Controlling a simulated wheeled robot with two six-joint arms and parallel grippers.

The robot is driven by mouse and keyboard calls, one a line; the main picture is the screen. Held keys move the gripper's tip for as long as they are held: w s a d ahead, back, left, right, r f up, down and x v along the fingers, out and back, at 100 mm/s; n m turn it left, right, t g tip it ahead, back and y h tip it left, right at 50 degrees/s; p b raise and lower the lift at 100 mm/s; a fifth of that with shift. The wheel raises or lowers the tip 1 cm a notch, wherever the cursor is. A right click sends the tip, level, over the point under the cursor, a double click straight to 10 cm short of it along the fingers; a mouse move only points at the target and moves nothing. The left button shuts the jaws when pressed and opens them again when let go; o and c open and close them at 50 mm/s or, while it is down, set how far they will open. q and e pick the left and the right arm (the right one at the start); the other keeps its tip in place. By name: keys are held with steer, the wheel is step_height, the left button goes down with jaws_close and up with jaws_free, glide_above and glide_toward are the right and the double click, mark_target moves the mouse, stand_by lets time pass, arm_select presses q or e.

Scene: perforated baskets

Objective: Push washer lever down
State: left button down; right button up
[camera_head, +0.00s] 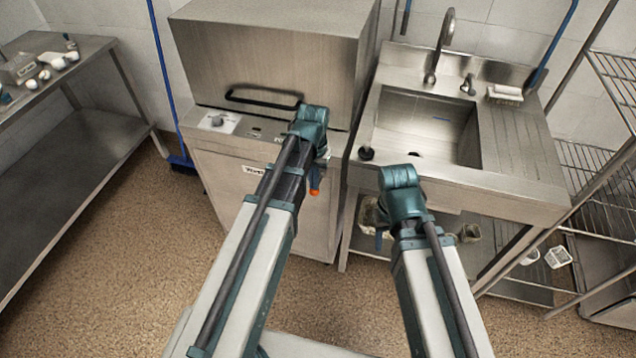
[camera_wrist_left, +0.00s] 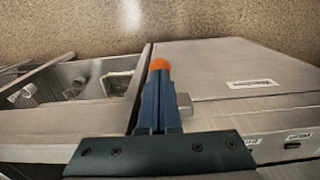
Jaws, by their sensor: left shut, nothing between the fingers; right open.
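The washer (camera_head: 262,58) is a steel hood-type machine at the back centre. Its lever is a dark bar handle (camera_head: 262,103) across the front of the hood. My left gripper (camera_head: 314,187) is shut and empty, its orange tip pointing down in front of the washer's right side. My left wrist hides the lever's right end; whether they touch I cannot tell. In the left wrist view the closed fingers (camera_wrist_left: 159,68) lie over the edge of the washer's front (camera_wrist_left: 225,65). My right gripper (camera_head: 379,236) is open in front of the sink unit, its fingers mostly hidden.
A steel sink (camera_head: 427,115) with a tap (camera_head: 440,45) stands right of the washer. A wire rack (camera_head: 600,165) is at the far right. A steel table (camera_head: 75,125) is at the left, and a blue-handled broom (camera_head: 165,80) leans between. The floor at front left is clear.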

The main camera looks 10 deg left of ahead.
mark_target(314, 194)
arm_select(q)
steer(key=shift+f+b, duration=2.95)
steer(key=shift+f, duration=0.2)
steer(key=shift+r, duration=0.2)
step_height(314, 194, up, 12)
steer(key=p, duration=1.2)
steer(key=shift+s+d, duration=0.1)
steer(key=shift+s, duration=0.05)
steer(key=s+d+m+y, duration=0.1)
steer(key=s+d+m, duration=0.2)
steer(key=s+d, duration=0.7)
steer(key=s, duration=0.3)
steer(key=shift+s+d, duration=0.15)
steer(key=shift+s, duration=0.25)
